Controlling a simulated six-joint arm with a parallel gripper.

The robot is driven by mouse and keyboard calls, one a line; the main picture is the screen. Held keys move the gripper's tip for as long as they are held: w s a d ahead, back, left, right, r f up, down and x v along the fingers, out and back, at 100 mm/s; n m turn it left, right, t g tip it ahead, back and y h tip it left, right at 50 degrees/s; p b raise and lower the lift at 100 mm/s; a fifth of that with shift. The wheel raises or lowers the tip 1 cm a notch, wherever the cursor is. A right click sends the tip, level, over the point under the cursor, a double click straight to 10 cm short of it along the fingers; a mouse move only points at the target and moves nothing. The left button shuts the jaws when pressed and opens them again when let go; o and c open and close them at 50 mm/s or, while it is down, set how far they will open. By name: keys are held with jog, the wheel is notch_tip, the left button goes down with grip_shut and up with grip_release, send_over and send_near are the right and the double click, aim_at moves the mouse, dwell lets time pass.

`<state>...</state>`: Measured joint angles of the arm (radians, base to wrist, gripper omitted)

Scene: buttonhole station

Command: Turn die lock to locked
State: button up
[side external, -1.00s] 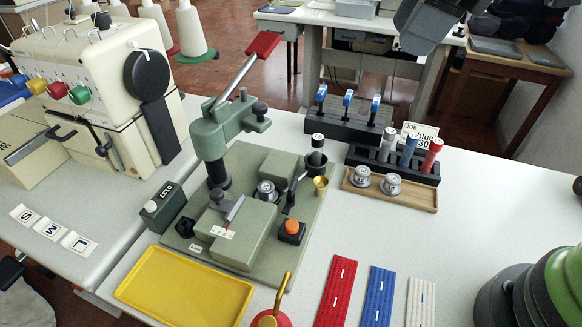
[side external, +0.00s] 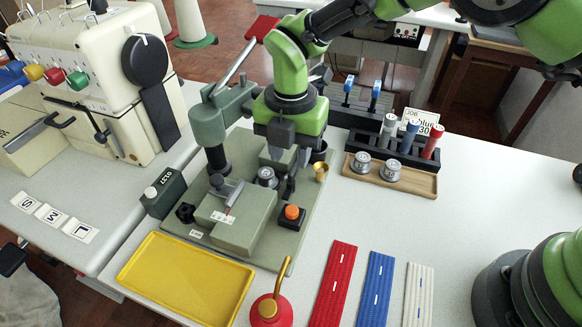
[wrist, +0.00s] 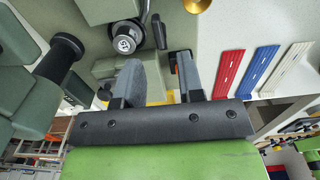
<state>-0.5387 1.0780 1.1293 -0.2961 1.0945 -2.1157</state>
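The green buttonhole press (side external: 208,125) stands on its green base plate. A round silver die (side external: 266,177) sits on the plate; it also shows in the wrist view (wrist: 126,40), with a mark on its top. A dark lever-like part beside it (wrist: 158,30), perhaps the die lock, is close ahead of my fingers; its setting cannot be read. My gripper (side external: 286,156) is low over the plate near the die, fingers pointing down. In the wrist view my gripper (wrist: 160,65) has its two grey fingers apart, with nothing clearly held between them. My gripper partly hides the dark part in the side view.
The press's red-handled lever (side external: 262,28) rises behind my gripper. An orange button (side external: 292,212), a brass cup (side external: 321,172) and a wooden tray with two bobbins (side external: 400,184) stand nearby. A yellow tray (side external: 185,280) and coloured strips (side external: 375,290) lie in front.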

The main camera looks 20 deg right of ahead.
aim_at(291, 173)
jog(key=shift+f, duration=2.35)
jog(key=shift+c, duration=0.4)
grip_shut()
